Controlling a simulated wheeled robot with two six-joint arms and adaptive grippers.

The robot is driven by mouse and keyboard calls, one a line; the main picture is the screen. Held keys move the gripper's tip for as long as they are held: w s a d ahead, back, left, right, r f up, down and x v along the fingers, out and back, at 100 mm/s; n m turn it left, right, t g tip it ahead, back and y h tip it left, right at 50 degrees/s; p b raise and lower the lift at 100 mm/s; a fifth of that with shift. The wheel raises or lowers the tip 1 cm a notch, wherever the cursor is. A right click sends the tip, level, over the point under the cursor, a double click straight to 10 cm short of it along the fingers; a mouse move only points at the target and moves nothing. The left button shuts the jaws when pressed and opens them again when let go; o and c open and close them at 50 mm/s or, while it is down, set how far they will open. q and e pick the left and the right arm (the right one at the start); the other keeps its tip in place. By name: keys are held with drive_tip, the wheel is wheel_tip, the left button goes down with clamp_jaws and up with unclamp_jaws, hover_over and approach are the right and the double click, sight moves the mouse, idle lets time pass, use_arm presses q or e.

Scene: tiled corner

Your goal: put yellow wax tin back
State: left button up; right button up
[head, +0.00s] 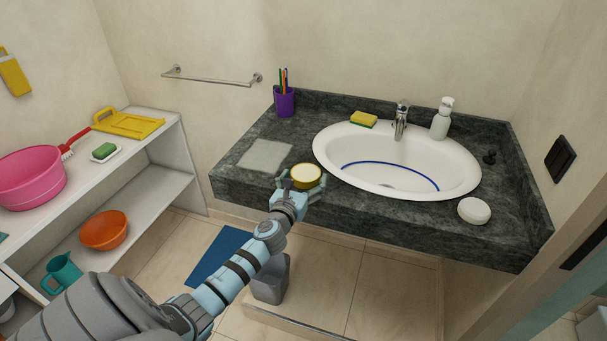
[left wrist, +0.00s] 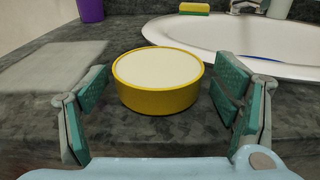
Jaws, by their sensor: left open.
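The yellow wax tin (head: 306,175) is round with a pale top. It stands on the dark stone counter beside the left edge of the sink. My left gripper (head: 303,188) is open at the counter's front edge, with the tin just ahead of its fingers. In the left wrist view the tin (left wrist: 158,82) sits upright between and slightly beyond the two spread green finger pads of the gripper (left wrist: 158,110). There is a gap on each side, so neither pad touches it. My right gripper is in neither view.
A flat grey mat (head: 266,155) lies left of the tin, with a purple cup (head: 285,103) of pens behind. The sink (head: 340,150) is close on the right. A white shelf (head: 150,190) stands left.

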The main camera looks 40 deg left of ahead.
use_arm(q)
drive_tip(key=shift+s+a+f, duration=0.1)
drive_tip(key=shift+f, duration=0.15)
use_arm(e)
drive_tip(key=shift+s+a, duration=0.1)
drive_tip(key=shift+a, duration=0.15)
use_arm(q)
drive_tip(key=shift+r+p, duration=0.35)
drive_tip(key=shift+r, duration=0.05)
drive_tip(key=shift+r+p, duration=0.35)
drive_tip(key=shift+r, duration=0.1)
drive_tip(key=f+v, duration=0.1)
drive_tip(key=v, duration=1)
drive_tip(key=shift+s+d+r, duration=0.2)
drive_tip(key=shift+s+r, duration=0.15)
drive_tip(key=shift+r, duration=0.1)
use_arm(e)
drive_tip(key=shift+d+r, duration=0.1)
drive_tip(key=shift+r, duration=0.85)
